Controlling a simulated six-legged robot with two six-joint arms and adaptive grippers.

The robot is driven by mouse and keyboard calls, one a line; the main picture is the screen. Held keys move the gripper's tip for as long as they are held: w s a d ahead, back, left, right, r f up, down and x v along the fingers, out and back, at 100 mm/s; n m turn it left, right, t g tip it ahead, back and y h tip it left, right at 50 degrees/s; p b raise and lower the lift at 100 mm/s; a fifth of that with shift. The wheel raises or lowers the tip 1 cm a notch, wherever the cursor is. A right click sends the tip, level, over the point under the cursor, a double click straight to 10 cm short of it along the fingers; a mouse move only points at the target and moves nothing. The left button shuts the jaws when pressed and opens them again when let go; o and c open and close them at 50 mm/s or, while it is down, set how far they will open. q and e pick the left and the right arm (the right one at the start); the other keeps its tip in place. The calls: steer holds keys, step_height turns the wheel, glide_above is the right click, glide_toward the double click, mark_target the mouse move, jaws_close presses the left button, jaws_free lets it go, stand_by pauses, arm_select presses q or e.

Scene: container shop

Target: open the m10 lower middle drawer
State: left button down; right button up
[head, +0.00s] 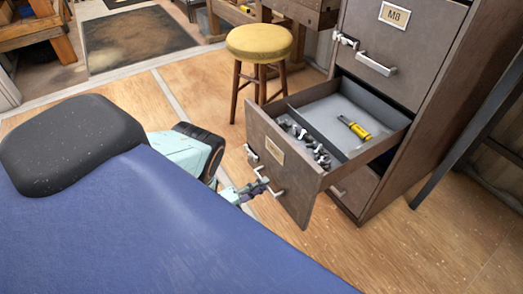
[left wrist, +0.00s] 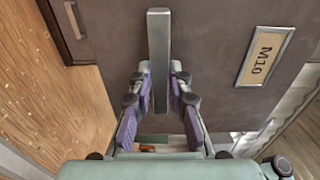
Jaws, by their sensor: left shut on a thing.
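The M10 drawer (head: 297,203) is the brown drawer pulled well out of the cabinet in the head view. Its M10 label (left wrist: 265,57) reads clearly in the left wrist view. Its metal bar handle (left wrist: 158,28) lies between the fingers of my left gripper (left wrist: 157,82), which is shut on it. In the head view my left gripper (head: 256,188) is at the handle, in front of the drawer face. My right gripper is in neither view.
The drawer holds a yellow-handled tool (head: 354,128) and several metal parts (head: 305,140) split by a divider. The brown cabinet (head: 400,160) stands at right, with a closed M8 drawer (head: 420,40) above. A yellow stool (head: 259,43) stands behind the drawer.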

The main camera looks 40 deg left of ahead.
arm_select(q)
steer(key=c, duration=1.2)
jaws_free()
steer(key=v, duration=1.2)
